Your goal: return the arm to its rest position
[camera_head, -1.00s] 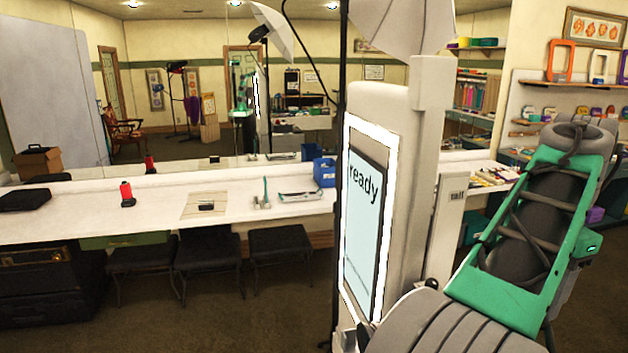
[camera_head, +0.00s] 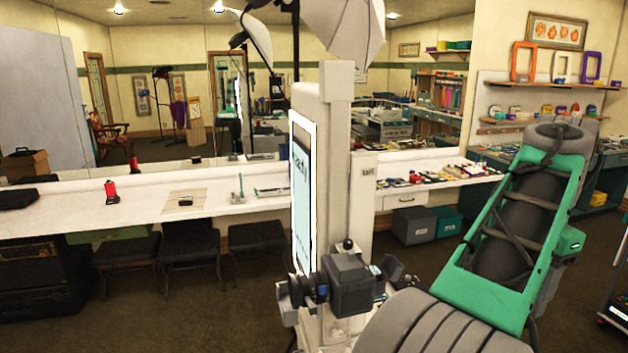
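My arm shows at the lower right as a green and grey link (camera_head: 520,235) with a dark cylinder inside it, above a ribbed grey part (camera_head: 430,325). The link slants up and to the right. My gripper is not in this view, so its fingers and anything in them are hidden from me.
A pale kiosk (camera_head: 338,180) with a lit screen stands close in front, left of my arm. A dark boxy device (camera_head: 350,283) shows at its lower front. A long white counter (camera_head: 75,222) with black stools (camera_head: 190,248) runs behind. Brown floor is open at lower left.

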